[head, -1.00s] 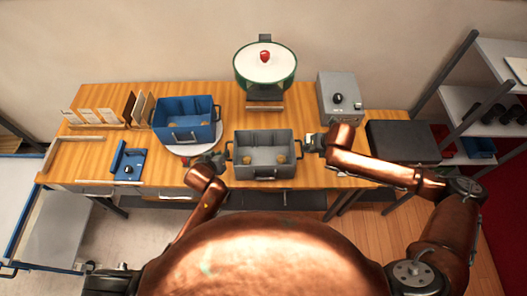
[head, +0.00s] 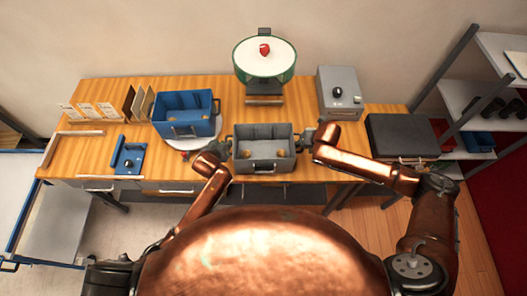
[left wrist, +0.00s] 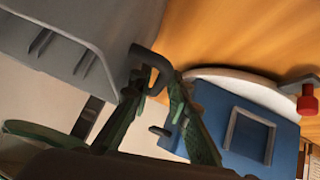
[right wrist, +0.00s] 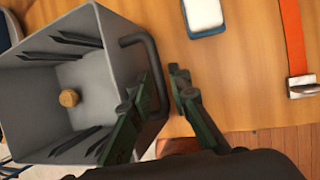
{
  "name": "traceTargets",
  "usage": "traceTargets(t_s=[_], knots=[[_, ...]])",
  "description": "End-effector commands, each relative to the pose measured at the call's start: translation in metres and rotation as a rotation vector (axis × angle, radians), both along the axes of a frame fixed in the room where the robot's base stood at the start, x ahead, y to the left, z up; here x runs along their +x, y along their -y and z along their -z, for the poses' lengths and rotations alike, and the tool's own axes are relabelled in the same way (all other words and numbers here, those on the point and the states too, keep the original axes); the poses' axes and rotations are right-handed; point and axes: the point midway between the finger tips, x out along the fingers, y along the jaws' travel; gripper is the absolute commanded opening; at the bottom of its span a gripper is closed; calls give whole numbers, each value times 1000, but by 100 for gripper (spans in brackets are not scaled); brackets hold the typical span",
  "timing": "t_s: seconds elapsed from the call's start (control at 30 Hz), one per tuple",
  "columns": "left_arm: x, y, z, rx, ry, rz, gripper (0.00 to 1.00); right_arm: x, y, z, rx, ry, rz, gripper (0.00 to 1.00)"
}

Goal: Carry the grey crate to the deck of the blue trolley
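The grey crate (head: 264,166) stands upright near the table's front edge, with small round brown pieces inside. It has dark loop handles on its left and right ends. My left gripper (head: 223,148) is at its left handle; in the left wrist view the handle (left wrist: 153,62) lies between the parted fingers (left wrist: 152,90). My right gripper (head: 307,138) is at the right end; in the right wrist view the handle (right wrist: 148,50) passes between its parted fingers (right wrist: 163,82). The blue trolley (head: 48,225) stands at the far left, its pale deck bare where visible.
A blue crate (head: 185,125) stands on a round white plate (head: 205,142) left of the grey crate. Behind are a green-rimmed round device (head: 264,60) and a grey control box (head: 340,93). A black case (head: 400,135) lies right. Shelving (head: 480,85) borders the right side.

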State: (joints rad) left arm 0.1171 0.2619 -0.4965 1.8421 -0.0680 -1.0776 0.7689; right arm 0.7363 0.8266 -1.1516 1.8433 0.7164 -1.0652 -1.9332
Motion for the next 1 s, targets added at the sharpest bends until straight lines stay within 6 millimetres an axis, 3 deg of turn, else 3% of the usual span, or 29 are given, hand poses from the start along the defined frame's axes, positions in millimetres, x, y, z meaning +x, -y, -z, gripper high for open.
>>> traceTargets(t_s=[0.27,0.53,1.0], knots=[[1,1,1,-1,0,1,17,1,0,1,0,0,1,17],[1,1,1,-1,0,1,0,1,0,1,-1,0,1,0],[1,0,1,-1,0,1,0,1,1,1,-1,1,1,0]])
